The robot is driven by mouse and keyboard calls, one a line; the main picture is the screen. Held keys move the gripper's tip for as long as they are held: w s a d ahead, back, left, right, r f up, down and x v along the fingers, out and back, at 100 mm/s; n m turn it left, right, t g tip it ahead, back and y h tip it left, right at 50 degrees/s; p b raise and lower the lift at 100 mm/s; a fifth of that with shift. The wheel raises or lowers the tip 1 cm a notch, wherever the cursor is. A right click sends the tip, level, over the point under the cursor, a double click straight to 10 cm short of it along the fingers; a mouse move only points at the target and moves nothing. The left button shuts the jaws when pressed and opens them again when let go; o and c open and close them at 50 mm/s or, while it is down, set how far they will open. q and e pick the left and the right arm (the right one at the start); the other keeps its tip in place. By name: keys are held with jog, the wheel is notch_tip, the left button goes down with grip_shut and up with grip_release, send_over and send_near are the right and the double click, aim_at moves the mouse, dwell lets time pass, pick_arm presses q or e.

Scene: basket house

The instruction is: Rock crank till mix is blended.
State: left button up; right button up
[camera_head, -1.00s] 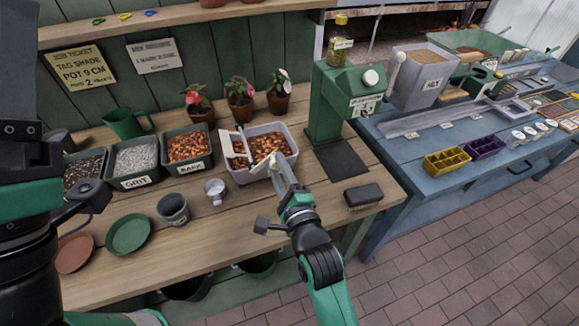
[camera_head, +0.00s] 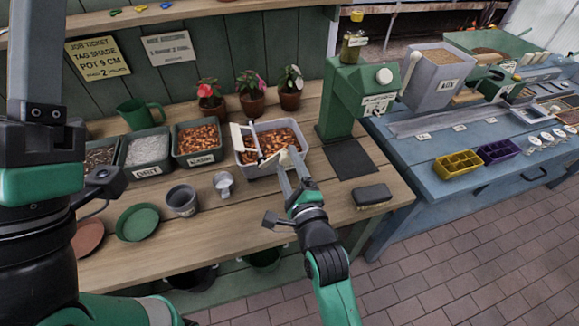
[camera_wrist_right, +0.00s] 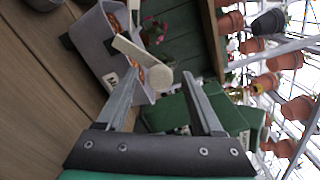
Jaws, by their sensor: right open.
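A grey tub (camera_head: 244,160) of brown chunky mix (camera_head: 275,138) stands on the wooden bench with a pale frame across it. A cream crank arm with a round knob (camera_wrist_right: 159,77) shows at the tub in the right wrist view. My right gripper (camera_head: 290,160) is at the tub's front edge. In the wrist view its open fingers (camera_wrist_right: 160,72) lie either side of the knob; I cannot tell whether they touch it. My left gripper (camera_head: 37,50) shows only partly at the far left, so its opening cannot be judged.
Grit (camera_head: 148,149) and bark (camera_head: 200,141) bins stand left of the tub. A metal cup (camera_head: 223,184), a grey pot (camera_head: 182,201) and a green saucer (camera_head: 138,222) are in front. A green machine (camera_head: 350,100) and a brush (camera_head: 372,196) are at right.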

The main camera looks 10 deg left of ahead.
pick_arm(q)
notch_tip(320, 180, up, 4)
jog(key=p, duration=0.4)
jog(key=shift+r, duration=0.25)
pick_arm(e)
jog(key=v, duration=1.1)
jog(key=shift+s, duration=0.3)
pick_arm(q)
jog(key=shift+o, duration=0.3)
pick_arm(e)
jog(key=shift+d, duration=0.1)
